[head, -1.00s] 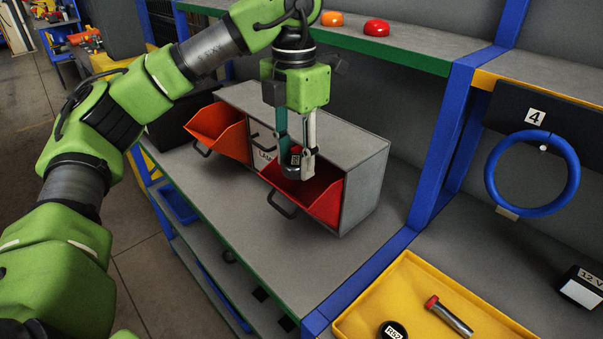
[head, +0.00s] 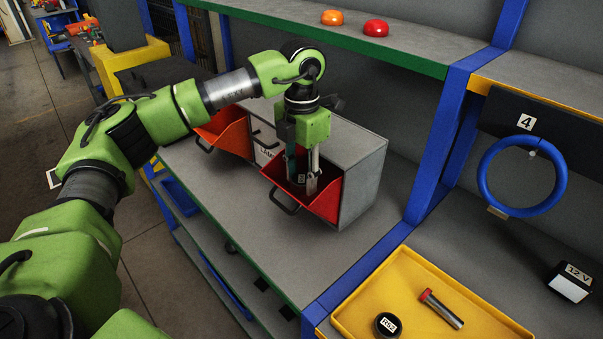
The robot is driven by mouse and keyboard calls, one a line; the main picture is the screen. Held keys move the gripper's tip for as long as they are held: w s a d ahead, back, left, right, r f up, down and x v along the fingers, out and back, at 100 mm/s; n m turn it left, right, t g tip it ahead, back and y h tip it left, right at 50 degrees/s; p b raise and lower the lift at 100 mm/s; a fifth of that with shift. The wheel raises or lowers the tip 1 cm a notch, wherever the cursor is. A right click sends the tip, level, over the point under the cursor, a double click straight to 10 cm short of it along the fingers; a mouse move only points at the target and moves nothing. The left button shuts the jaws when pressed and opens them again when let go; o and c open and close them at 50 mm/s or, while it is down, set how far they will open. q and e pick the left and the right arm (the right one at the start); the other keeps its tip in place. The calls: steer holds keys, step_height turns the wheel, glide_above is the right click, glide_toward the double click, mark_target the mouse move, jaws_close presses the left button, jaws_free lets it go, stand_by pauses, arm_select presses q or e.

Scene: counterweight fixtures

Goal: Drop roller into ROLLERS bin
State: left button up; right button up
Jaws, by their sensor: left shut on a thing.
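My left gripper (head: 302,186) points down with its fingertips inside the open red bin (head: 326,203) at the right end of the grey cabinet. It is shut on the roller (head: 304,179), a dark round piece with a pale label, now mostly hidden between the fingers and the bin walls. I cannot tell whether the roller touches the bin floor. No ROLLERS label is readable on the red bin from here. My right gripper is not in view.
An open orange bin (head: 228,137) and a shut middle drawer (head: 265,152) sit left of the red bin. A yellow tray (head: 405,267) at front right holds a dark round piece (head: 387,325) and a red-capped cylinder (head: 442,309). A shelf (head: 330,35) runs above.

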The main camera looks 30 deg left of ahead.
mark_target(302, 179)
arm_select(q)
steer(key=shift+f+b, duration=0.35)
steer(key=o, duration=1.4)
steer(key=shift+r, duration=0.1)
steer(key=shift+r+p, duration=0.35)
steer(key=shift+p, duration=0.05)
steer(key=shift+w+r+b, duration=0.1)
steer(key=shift+r+b, duration=0.15)
steer(key=shift+b, duration=0.05)
steer(key=shift+r+b, duration=0.9)
steer(key=shift+r, duration=4.8)
